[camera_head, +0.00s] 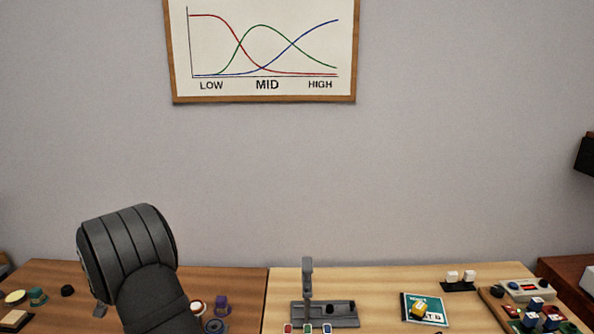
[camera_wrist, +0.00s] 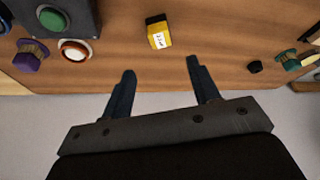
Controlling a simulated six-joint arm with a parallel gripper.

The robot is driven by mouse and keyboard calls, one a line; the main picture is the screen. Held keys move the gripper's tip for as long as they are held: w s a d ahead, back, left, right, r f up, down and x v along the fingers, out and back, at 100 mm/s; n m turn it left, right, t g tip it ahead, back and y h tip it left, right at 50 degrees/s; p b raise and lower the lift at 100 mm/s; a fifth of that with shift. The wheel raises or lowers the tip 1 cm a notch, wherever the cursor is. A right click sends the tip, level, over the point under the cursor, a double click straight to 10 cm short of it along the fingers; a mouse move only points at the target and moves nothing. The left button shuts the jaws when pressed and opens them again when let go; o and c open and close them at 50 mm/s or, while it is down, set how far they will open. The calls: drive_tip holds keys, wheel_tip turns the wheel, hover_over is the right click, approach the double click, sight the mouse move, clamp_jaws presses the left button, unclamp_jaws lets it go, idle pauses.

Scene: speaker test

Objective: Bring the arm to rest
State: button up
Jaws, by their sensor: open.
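My gripper (camera_wrist: 160,68) shows in the wrist view with its two dark fingers spread apart and nothing between them. The fingers reach over the near edge of a brown wooden table (camera_wrist: 215,45). A yellow and black block (camera_wrist: 159,38) with a white label lies on that table beyond the fingertips, apart from them. In the head view my dark grey arm rises at the lower left, and the gripper itself is not visible there.
The wrist view has a grey box with a green button (camera_wrist: 52,19), an orange-rimmed white disc (camera_wrist: 74,50) and a purple knob (camera_wrist: 29,62) at left. The head view has a grey stand (camera_head: 308,282), teal card (camera_head: 409,300) and crowded tray (camera_head: 497,308).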

drive_tip(key=x, duration=1.2)
drive_tip(key=shift+f, duration=0.25)
wheel_tip(320, 180, up, 4)
drive_tip(key=shift+r, duration=0.1)
drive_tip(key=w+d+r, duration=0.2)
drive_tip(key=d+r, duration=0.5)
drive_tip(key=d, duration=0.4)
wheel_tip(320, 180, up, 11)
drive_tip(key=w+d+m+h, duration=0.1)
drive_tip(key=w+d+m, duration=0.2)
drive_tip(key=d, duration=1.1)
drive_tip(key=w+d+m+h, duration=0.1)
drive_tip(key=w+d+m, duration=0.1)
drive_tip(key=d, duration=1.2)
drive_tip(key=shift+w+r+m, duration=0.35)
drive_tip(key=shift+m, duration=0.15)
